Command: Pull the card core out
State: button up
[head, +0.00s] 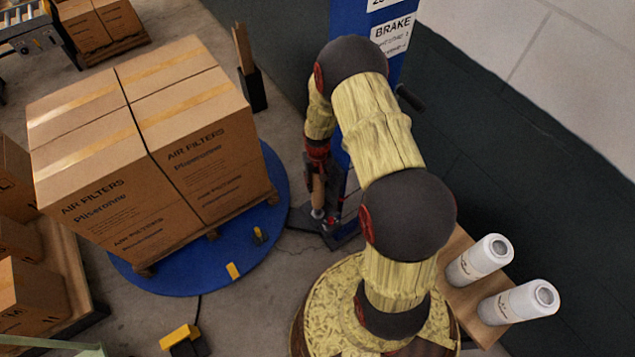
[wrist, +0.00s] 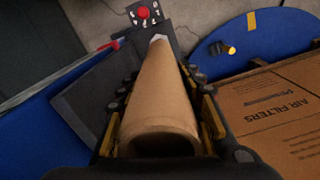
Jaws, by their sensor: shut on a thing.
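The card core is a plain brown cardboard tube (wrist: 160,95), with its open hollow end close to the camera in the wrist view. My gripper (wrist: 160,118) has its black and yellow fingers on both sides of the tube and is shut on it. In the head view the core (head: 318,192) shows as a short brown upright piece below my gripper (head: 318,165), beside the blue column. A pale piece shows at the core's far, lower end. What lies inside that end is hidden.
Air filter boxes (head: 150,150) stand on a pallet on the round blue turntable (head: 235,277), left of my arm. The blue column (head: 395,70) with a BRAKE label rises close behind. Grey floor is open between.

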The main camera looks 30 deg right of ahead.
jog(key=shift+r+p, duration=2.6)
jog(key=shift+r, duration=1.5)
